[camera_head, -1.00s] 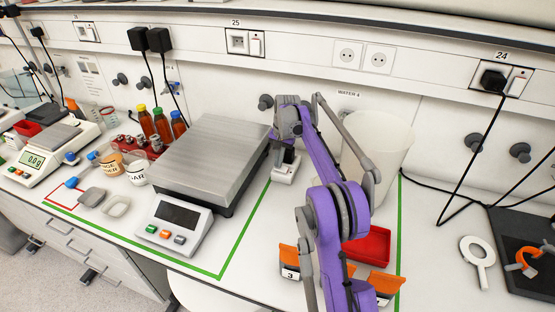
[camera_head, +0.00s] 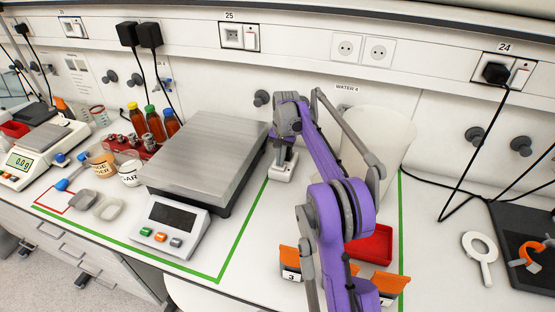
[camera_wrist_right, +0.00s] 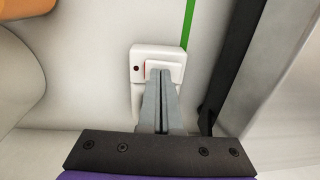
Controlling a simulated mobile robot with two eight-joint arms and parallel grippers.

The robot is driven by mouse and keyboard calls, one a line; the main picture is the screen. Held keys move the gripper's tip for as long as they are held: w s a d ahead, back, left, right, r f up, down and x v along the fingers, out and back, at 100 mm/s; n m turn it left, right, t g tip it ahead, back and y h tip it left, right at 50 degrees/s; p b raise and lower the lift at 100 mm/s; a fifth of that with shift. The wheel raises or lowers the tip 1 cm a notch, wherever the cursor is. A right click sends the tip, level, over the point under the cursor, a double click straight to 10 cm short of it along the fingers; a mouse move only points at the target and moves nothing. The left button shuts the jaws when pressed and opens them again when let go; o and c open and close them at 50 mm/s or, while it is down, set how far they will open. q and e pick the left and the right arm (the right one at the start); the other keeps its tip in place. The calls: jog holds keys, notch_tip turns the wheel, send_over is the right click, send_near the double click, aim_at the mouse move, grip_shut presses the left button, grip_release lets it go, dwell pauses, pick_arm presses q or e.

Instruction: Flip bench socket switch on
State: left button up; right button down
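The bench socket switch is a small white box (camera_head: 283,172) on the bench, right of the large scale, below my right gripper (camera_head: 282,150). In the right wrist view the white box (camera_wrist_right: 139,52) has a pale rocker with a red edge (camera_wrist_right: 146,69) and a small dark red spot at its left. My right gripper (camera_wrist_right: 160,73) is shut, its grey fingers together and empty, with the tips over the rocker. I cannot tell whether they touch it. The fingers hide part of the box. My left gripper is not in view.
The large scale (camera_head: 205,157) stands left of the switch box. A whitish translucent bucket (camera_head: 385,140) stands behind my right arm. A red tray (camera_head: 375,246) and orange-topped holders (camera_head: 390,283) lie at the front. Wall sockets (camera_head: 362,48) line the back.

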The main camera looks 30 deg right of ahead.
aim_at(285, 168)
jog(key=shift+w+a+r, duration=0.15)
jog(key=r, duration=0.1)
jog(key=r+p, duration=0.1)
jog(key=r, duration=0.2)
jog(key=shift+s+d+r+p, duration=0.15)
jog(key=shift+s+d+p, duration=0.15)
jog(key=shift+p, duration=0.05)
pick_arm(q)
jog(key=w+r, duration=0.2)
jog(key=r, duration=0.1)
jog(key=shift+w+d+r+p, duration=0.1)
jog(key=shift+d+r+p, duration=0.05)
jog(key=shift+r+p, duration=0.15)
pick_arm(e)
notch_tip(285, 168, up, 9)
jog(key=s+d, duration=0.1)
jog(key=shift+s+r, duration=0.1)
jog(key=shift+r, duration=0.05)
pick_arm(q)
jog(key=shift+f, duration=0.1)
pick_arm(e)
jog(key=shift+a, duration=0.1)
